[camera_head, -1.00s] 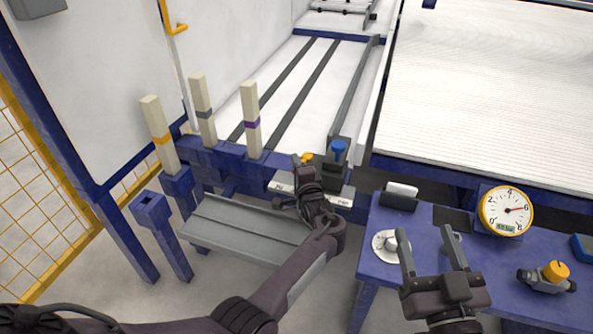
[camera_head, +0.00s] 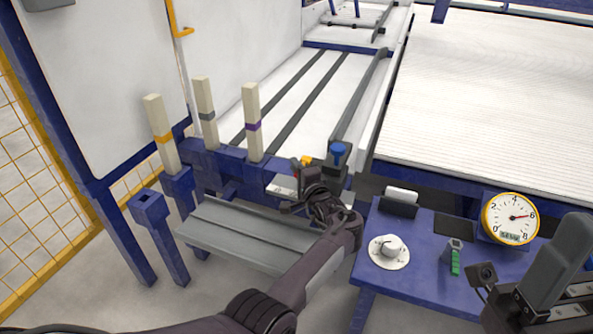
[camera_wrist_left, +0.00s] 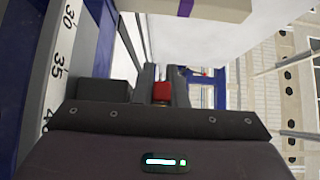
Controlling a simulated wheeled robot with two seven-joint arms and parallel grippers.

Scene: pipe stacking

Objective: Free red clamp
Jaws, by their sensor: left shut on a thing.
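The red clamp (camera_wrist_left: 162,93) shows as a small red block between the two dark fingers of my left gripper (camera_wrist_left: 163,86) in the left wrist view. My left gripper (camera_head: 306,173) is shut on it, at the right end of the blue post rail. In the head view the clamp is mostly hidden; only a bit of red shows beside a small orange-yellow knob (camera_head: 306,160). A blue knob (camera_head: 338,149) stands just right of my left gripper. My right arm shows at the lower right of the head view; its fingers cannot be told apart clearly.
Several pale posts with coloured bands, such as the purple-banded one (camera_head: 251,121), stand left of my left gripper. A grey bench (camera_head: 240,234) lies below. A blue table (camera_head: 400,282) at right holds a gauge (camera_head: 510,218), a white dial (camera_head: 390,250) and a green-strapped item (camera_head: 455,258).

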